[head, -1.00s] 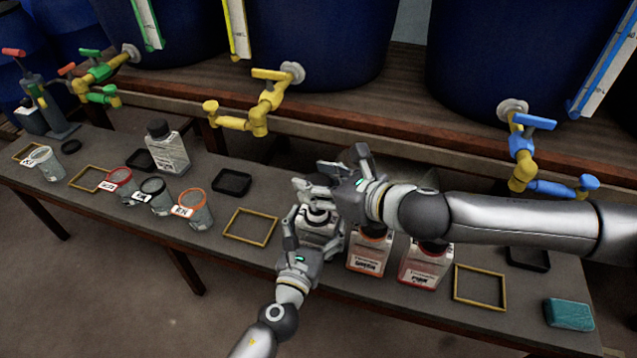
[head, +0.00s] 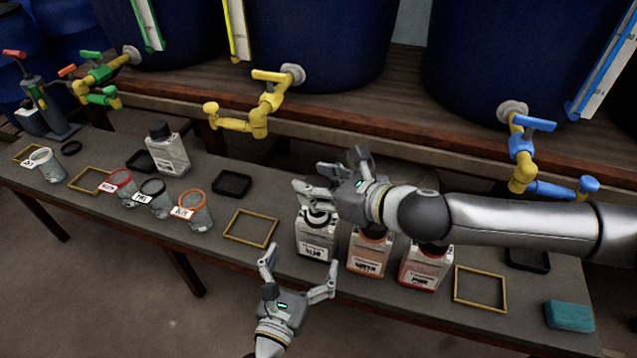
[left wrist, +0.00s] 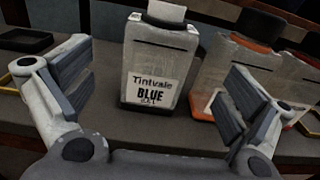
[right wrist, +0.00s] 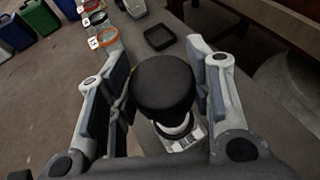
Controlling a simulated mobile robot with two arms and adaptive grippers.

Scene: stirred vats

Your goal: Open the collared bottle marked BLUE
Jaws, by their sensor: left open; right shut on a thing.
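The bottle marked BLUE (left wrist: 150,85) stands upright on the bench, with a black collar (left wrist: 164,22) around its white neck. It also shows in the head view (head: 316,242). My right gripper (head: 316,190) is above it, shut on a black cap (right wrist: 162,82). The white neck shows below the cap in the right wrist view; I cannot tell whether cap and neck still touch. My left gripper (head: 301,262) is open and empty in front of the bottle, apart from it, with its fingers toward it.
An orange-collared bottle (head: 369,254) and a red bottle (head: 425,268) stand close to its right. A yellow frame (head: 250,228) lies to its left, with a black tray (head: 232,183) behind. Several strainer cups and a capped bottle (head: 168,155) are further left. A teal sponge (head: 569,315) lies far right.

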